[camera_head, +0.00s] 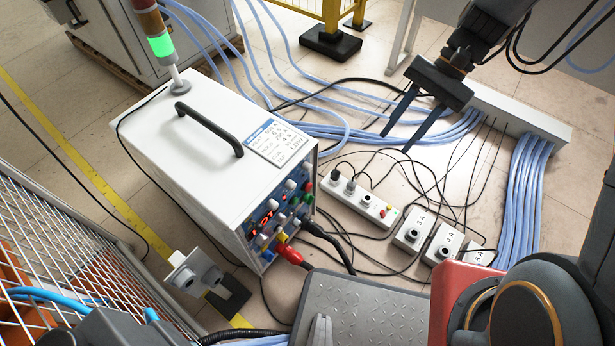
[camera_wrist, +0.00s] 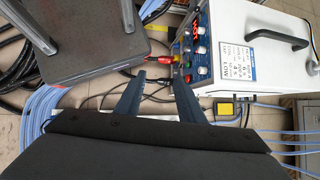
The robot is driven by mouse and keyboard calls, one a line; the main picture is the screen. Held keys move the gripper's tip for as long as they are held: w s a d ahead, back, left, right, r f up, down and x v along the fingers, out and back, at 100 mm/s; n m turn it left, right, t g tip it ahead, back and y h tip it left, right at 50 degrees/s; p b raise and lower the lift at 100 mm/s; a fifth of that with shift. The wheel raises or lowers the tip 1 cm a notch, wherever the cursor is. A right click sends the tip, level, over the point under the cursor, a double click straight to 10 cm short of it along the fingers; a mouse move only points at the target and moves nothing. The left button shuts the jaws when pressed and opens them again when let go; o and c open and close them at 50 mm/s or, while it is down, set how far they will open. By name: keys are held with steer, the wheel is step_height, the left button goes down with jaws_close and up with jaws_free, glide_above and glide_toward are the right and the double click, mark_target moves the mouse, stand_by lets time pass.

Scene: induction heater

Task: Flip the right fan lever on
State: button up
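The induction heater is a white box (camera_head: 190,150) with a black carry handle on top. Its control panel (camera_head: 285,215) faces right in the head view and holds several coloured knobs, levers, buttons and a red display. The panel also shows in the wrist view (camera_wrist: 197,48). The right fan lever is too small for me to tell apart from the other controls. My gripper (camera_head: 394,143) is open and empty, in the air right of the heater. In the wrist view my gripper's two fingers (camera_wrist: 159,75) point toward the panel's lower part, apart from it.
A light tower (camera_head: 160,45) glowing green stands on the heater. Red and black plugs (camera_head: 292,256) stick out below the panel. A white power strip (camera_head: 357,203), small boxes (camera_head: 413,235) and loose cables lie on the floor. A grey treaded plate (camera_head: 360,305) is in front.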

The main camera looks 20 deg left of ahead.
steer(key=w+a+f+m+g+y+b, duration=0.15)
steer(key=w+a+f+y+b, duration=0.35)
steer(key=f+b, duration=0.7)
steer(key=w+a+f+m+g+y+b, duration=0.1)
steer(key=w+a+f+m+y+b, duration=0.15)
steer(key=w+a+f+b, duration=0.9)
steer(key=a+f+m+g+y+b, duration=0.25)
steer(key=f+b, duration=0.25)
steer(key=f, duration=1.4)
steer(key=b+x, duration=0.2)
steer(key=x, duration=0.4)
steer(key=shift+s+a+t+y, duration=0.25)
steer(key=shift+t+y, duration=0.15)
steer(key=shift+m, duration=0.25)
steer(key=shift+r, duration=0.1)
jaws_close()
